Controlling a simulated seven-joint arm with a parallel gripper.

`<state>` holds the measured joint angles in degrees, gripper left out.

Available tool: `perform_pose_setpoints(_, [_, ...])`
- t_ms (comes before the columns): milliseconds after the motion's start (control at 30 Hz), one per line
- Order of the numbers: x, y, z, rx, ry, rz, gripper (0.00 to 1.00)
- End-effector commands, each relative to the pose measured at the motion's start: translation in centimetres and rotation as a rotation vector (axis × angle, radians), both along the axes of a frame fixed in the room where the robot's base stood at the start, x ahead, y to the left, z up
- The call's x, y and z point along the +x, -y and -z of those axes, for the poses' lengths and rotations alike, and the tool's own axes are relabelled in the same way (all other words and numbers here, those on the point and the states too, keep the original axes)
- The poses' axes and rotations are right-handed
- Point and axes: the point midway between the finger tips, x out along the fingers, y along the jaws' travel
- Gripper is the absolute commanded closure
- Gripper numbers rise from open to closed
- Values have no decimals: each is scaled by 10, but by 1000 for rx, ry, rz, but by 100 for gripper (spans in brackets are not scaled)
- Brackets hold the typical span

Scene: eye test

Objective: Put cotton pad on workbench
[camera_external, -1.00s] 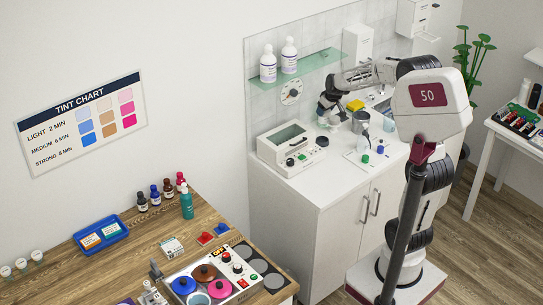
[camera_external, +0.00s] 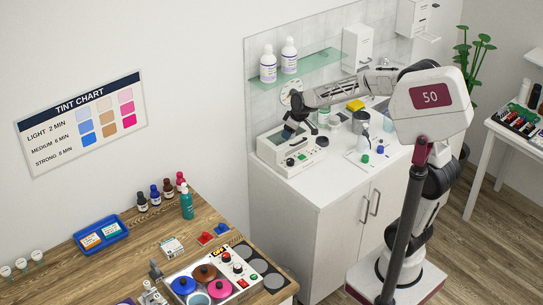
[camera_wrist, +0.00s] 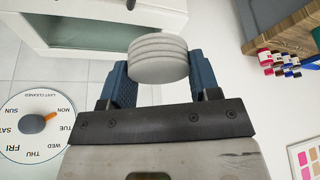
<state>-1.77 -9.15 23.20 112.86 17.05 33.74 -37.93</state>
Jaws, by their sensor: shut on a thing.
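The cotton pad (camera_wrist: 160,58), a white round piece with ridged layers like a small stack, sits between the blue fingers of my gripper (camera_wrist: 157,70) in the wrist view. My gripper is shut on it. In the external view my gripper (camera_external: 288,132) hangs over the white machine on the counter, and the pad cannot be made out there. The wooden-topped workbench (camera_external: 140,238) is at the lower left, apart from my gripper. A corner of it shows at the upper right of the wrist view (camera_wrist: 278,18).
Below my gripper is the white machine (camera_external: 277,160) with a window and knobs, on the white counter (camera_external: 325,185). A glass shelf (camera_external: 310,63) with two bottles is above. The workbench carries bottles, a blue tray (camera_external: 101,235) and a pot unit (camera_external: 215,280); bare wood lies between them.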

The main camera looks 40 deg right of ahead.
Motion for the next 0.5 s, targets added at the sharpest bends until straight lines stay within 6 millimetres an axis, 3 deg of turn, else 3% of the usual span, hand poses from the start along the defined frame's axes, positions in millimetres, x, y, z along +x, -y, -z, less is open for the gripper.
perform_pose_setpoints(500, [3, -117, 15, -1, 0, -122, 65])
